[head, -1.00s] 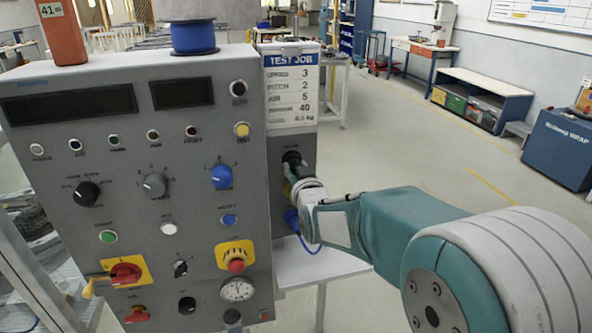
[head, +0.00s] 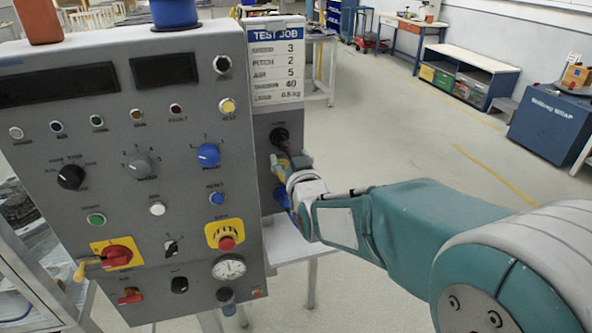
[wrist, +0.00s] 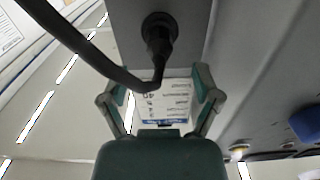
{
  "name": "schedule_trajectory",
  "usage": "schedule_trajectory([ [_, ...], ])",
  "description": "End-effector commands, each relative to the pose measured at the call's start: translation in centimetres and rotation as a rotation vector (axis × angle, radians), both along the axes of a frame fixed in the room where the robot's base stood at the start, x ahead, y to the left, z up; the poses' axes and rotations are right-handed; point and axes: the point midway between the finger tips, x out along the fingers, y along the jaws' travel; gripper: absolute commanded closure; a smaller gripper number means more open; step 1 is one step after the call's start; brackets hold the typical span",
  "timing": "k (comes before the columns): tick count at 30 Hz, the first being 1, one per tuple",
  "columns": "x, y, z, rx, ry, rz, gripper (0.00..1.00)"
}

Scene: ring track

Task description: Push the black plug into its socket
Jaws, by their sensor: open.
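The black plug (head: 279,134) is at the socket on the panel's narrow right section, below the test card. In the wrist view the black plug (wrist: 158,32) stands upright against the grey face with its thick black cable bending away to the upper left. It covers the socket, so I cannot tell exactly how deep it sits. My gripper (head: 284,166) is just below the plug in the head view.
The grey control panel (head: 110,180) with knobs, buttons and a gauge fills the left. The white test card (head: 277,72) is above the socket. A blue connector (head: 282,196) is close below my gripper. A pale table (head: 290,246) stands underneath.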

Motion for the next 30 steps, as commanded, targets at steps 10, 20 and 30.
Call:
schedule_trajectory([
  [10, -5.4, -1.5, -0.1, -0.001, 0.001, 0.0, 0.19],
  [20, -6.0, -1.6, -0.1, -0.002, 0.002, 0.0, 0.19],
  [30, -7.7, -4.4, -0.2, -0.039, 0.148, -0.041, 0.19],
])
